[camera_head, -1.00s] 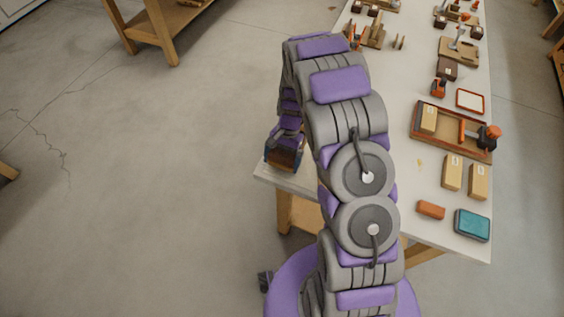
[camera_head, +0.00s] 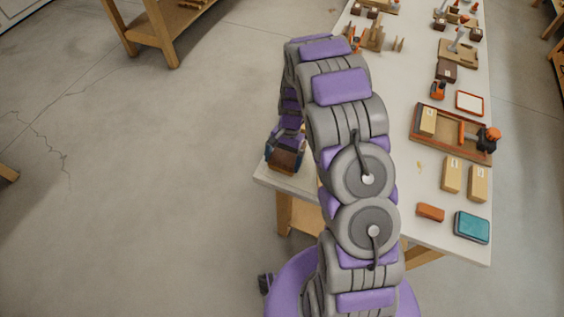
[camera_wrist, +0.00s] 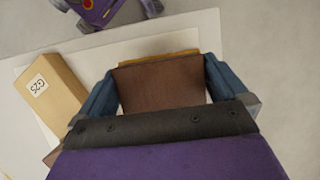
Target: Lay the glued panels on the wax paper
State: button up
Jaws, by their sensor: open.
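My gripper (camera_head: 284,148) is at the near left corner of the bench, with its blue fingers spread. In the wrist view my gripper (camera_wrist: 160,74) has a brown block (camera_wrist: 160,92) between its open fingers. The block also shows under the fingers in the head view (camera_head: 285,164). A thin tan edge shows beyond it. Left of my gripper, a light wooden piece labelled G25 (camera_wrist: 50,88) lies at a slant on a pale sheet (camera_wrist: 130,35), which may be the wax paper. My arm hides part of the bench in the head view.
On the bench (camera_head: 400,205) stand a brown tray (camera_head: 450,147) with a wooden block and an orange-handled tool, two labelled wooden blocks (camera_head: 465,177), an orange block (camera_head: 430,212) and a teal box (camera_head: 472,227). Several fixtures crowd the far end. Floor lies open to the left.

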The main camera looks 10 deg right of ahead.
jog(key=p+v, duration=0.2)
jog(key=v, duration=0.7)
jog(key=shift+w+r, duration=0.1)
jog(key=shift+r, duration=0.25)
jog(key=shift+d+r, duration=0.1)
jog(key=shift+r, duration=0.4)
jog(key=s+r+n+h, duration=0.1)
jog(key=s+r+n, duration=0.1)
jog(key=s+r, duration=0.65)
jog(key=s+r+n, duration=0.1)
jog(key=s+r, duration=0.3)
jog(key=s, duration=0.4)
jog(key=s+r+n+t+h, duration=0.1)
jog(key=s+r, duration=0.3)
jog(key=s, duration=0.5)
jog(key=s+r+n+t, duration=0.1)
jog(key=s+r+n, duration=0.2)
jog(key=s, duration=0.6)
jog(key=shift+r+h, duration=0.4)
jog(key=shift+r, duration=0.25)
